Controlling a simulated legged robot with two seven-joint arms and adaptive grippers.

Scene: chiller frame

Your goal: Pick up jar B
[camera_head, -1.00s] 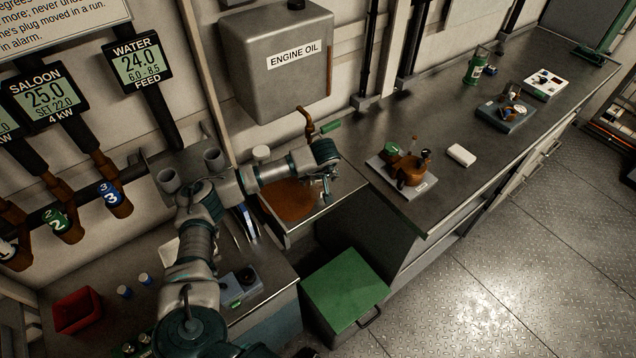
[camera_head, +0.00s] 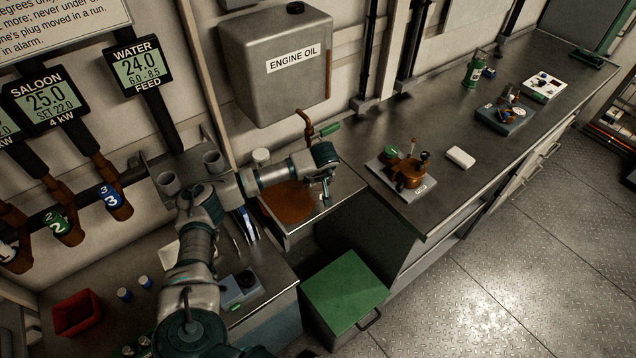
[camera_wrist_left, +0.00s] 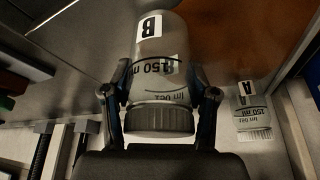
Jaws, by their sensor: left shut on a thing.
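My left gripper (camera_head: 327,196) is over the steel bench end by the brown round patch. In the left wrist view, the gripper (camera_wrist_left: 160,105) is shut on jar B (camera_wrist_left: 161,60). Jar B is clear, with a grey ribbed cap, a "B" label and a "150 ml" mark. The fingers press on its two sides. Jar A (camera_wrist_left: 253,112), of the same kind, stands apart to the right in the wrist view. Jar B cannot be made out in the head view, where the gripper is small. My right gripper is not in view.
An engine oil tank (camera_head: 277,65) hangs on the wall above, with a brown tap (camera_head: 308,125) near my forearm. The brown patch (camera_head: 288,201) lies on the bench. A green-topped box (camera_head: 345,291) stands below. The long counter (camera_head: 437,120) at right has clear stretches.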

